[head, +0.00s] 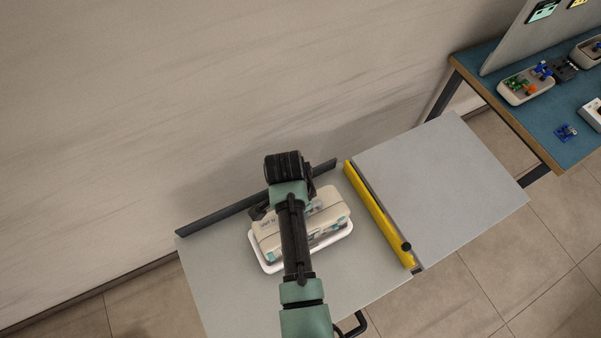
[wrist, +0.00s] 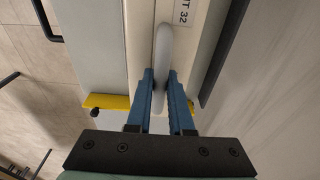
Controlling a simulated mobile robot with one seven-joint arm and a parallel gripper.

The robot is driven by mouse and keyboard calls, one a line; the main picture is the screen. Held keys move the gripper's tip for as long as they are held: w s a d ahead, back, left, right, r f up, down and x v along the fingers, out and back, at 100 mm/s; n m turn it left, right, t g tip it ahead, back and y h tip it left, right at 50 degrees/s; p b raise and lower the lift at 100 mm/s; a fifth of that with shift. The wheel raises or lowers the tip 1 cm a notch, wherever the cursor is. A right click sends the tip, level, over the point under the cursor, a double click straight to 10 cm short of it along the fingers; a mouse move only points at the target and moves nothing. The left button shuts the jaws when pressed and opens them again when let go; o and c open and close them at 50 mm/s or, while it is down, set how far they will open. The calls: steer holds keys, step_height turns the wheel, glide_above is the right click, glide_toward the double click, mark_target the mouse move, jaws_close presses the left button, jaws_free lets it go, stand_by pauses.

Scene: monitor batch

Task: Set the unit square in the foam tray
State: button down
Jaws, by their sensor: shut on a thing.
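The unit (head: 334,206) is a beige box with a label on top; part of the label, ending in "32", shows on the unit in the wrist view (wrist: 205,45). The white foam tray (head: 266,268) shows as a rim around the unit's near and right sides. The unit looks roughly in line with the tray, but I cannot tell whether it rests in it or hangs just above. My gripper (wrist: 160,88) is shut on the unit's light grey handle (wrist: 163,48). My arm hides the middle of the unit and the gripper in the head view.
The grey bench top (head: 225,285) has a dark raised strip (head: 230,207) along its back edge. A yellow bar (head: 378,215) stands right of the tray, before a bare grey surface (head: 440,185). A blue-topped table (head: 545,120) with trays of small parts is at far right.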

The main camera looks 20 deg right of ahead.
steer(key=shift+w+f+b, duration=0.1)
steer(key=shift+f+b, duration=1.25)
steer(key=shift+f, duration=0.65)
steer(key=shift+f+b, duration=0.6)
steer(key=shift+f, duration=0.3)
